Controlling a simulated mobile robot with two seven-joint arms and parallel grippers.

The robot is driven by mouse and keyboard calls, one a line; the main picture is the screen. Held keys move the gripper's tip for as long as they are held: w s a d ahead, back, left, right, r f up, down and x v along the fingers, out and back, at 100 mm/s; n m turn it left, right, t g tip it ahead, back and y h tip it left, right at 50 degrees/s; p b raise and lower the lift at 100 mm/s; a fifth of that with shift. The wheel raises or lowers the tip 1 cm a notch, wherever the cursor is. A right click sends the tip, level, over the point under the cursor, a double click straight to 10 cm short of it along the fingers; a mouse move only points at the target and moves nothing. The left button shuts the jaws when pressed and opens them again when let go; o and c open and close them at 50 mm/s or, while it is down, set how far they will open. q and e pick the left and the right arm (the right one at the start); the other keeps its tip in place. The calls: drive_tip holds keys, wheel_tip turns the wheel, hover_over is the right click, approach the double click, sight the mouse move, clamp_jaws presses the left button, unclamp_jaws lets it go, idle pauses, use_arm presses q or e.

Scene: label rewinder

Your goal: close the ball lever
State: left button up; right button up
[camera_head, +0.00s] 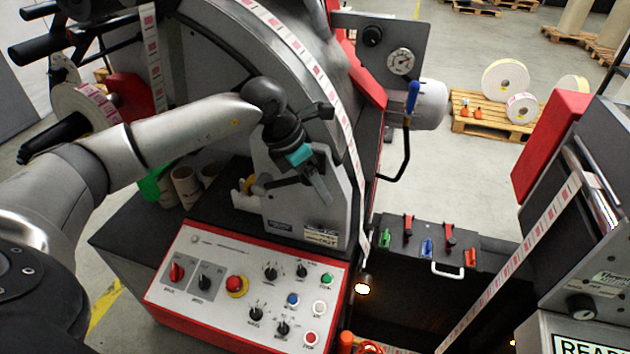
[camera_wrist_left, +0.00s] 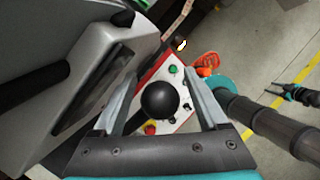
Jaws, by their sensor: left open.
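The ball lever shows its round black ball (camera_wrist_left: 168,98) in the left wrist view, between the two fingers of my left gripper (camera_wrist_left: 161,85). The fingers are apart, with gaps beside the ball, and I see no grip on it. In the head view my left gripper (camera_head: 300,182) points down in front of the grey housing (camera_head: 325,222) above the control panel; the ball is not clear there behind the fingers.
The control panel (camera_head: 212,252) with knobs and buttons lies below the gripper. The label web (camera_head: 325,85) runs down beside the housing. A blue-tipped handle (camera_head: 412,98) and a black box (camera_head: 400,258) with coloured clips stand to the right. Cardboard cores (camera_head: 186,185) stand to the left.

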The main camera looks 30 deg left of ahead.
use_arm(q)
drive_tip(key=shift+f, duration=0.15)
drive_tip(key=shift+c, duration=0.3)
clamp_jaws()
idle(0.3)
idle(0.8)
